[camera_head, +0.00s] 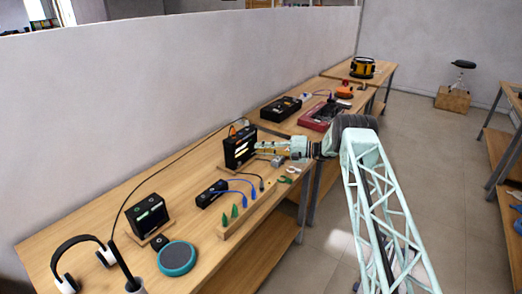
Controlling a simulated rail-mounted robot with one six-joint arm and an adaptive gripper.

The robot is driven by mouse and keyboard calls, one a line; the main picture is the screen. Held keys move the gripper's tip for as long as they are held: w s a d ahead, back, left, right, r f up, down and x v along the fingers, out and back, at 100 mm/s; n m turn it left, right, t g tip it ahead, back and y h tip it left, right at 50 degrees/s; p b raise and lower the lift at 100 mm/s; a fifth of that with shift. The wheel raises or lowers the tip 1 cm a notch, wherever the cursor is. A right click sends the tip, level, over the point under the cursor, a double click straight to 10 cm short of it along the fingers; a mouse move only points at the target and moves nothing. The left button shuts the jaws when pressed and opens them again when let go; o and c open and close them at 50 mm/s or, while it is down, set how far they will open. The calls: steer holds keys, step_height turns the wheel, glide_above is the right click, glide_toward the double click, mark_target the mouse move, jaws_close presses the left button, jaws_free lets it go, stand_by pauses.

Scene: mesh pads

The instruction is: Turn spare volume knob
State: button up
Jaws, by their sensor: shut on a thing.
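A black box-shaped device (240,154) with a bright lit panel stands on a wooden base on the long workbench. My gripper (260,147) reaches in from the right, with its fingertips at the device's right side. It is shut on a small part there, which appears to be the spare volume knob. The knob is hidden by the fingers, so its angle cannot be told. A second black device (148,216) with a greenish display stands nearer on the same bench, apart from my gripper.
The bench (95,224) also holds headphones (84,243), a round teal-edged speaker (177,258), a small black box with blue cables (212,194) and a wooden rack with green pegs (238,217). A black case (281,109) and red case (323,116) lie beyond. The wall runs along the left.

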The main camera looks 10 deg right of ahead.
steer(key=o, duration=0.8)
steer(key=shift+o, duration=0.2)
steer(key=shift+d, duration=0.15)
steer(key=shift+v, duration=5.85)
steer(key=shift+s, duration=0.1)
steer(key=shift+r, duration=0.15)
